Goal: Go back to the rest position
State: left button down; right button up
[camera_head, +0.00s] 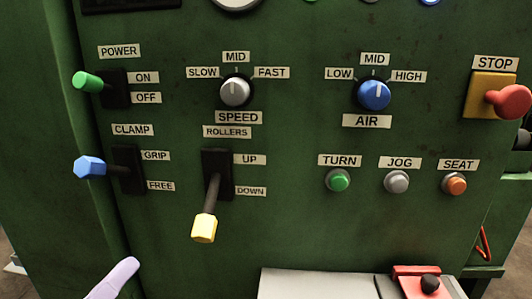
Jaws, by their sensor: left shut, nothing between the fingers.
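My left gripper (115,280) shows only as a pale lavender finger at the bottom left edge. It is shut with nothing seen in it, below the clamp lever and apart from the panel's controls. The rest of that arm is out of the frame. My right gripper is not in view. The green machine panel (280,150) fills most of the view.
The panel carries a green power lever (88,81), a blue clamp lever (90,167) and a yellow rollers lever (204,228) tilted down. A red stop button (509,101) sticks out at right. A grey ledge (315,284) and red block (418,271) stand at the bottom.

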pick_arm(q)
jog(key=s+d+r+m+g+y+p, duration=0.1)
jog(key=d+r+m+g+p, duration=0.15)
jog(key=r+p, duration=0.5)
jog(key=s+d+r+m+g+p, duration=0.1)
jog(key=s+r+g+p, duration=0.1)
jog(key=r+g+p, duration=0.35)
jog(key=s+a+r+m+g+y+p, duration=0.2)
jog(key=s+r+g+p, duration=0.2)
jog(key=s+r+p, duration=0.45)
jog(key=s+a+r+m+g+y+p, duration=0.1)
jog(key=s+a+r+g+p, duration=0.3)
jog(key=r+p, duration=0.7)
notch_tip(320, 180, up, 35)
jog(key=d+t+p, duration=0.1)
jog(key=p, duration=3.6)
jog(key=shift+s+d+f, duration=0.15)
jog(key=shift+s+d, duration=0.1)
jog(key=shift+s, duration=0.2)
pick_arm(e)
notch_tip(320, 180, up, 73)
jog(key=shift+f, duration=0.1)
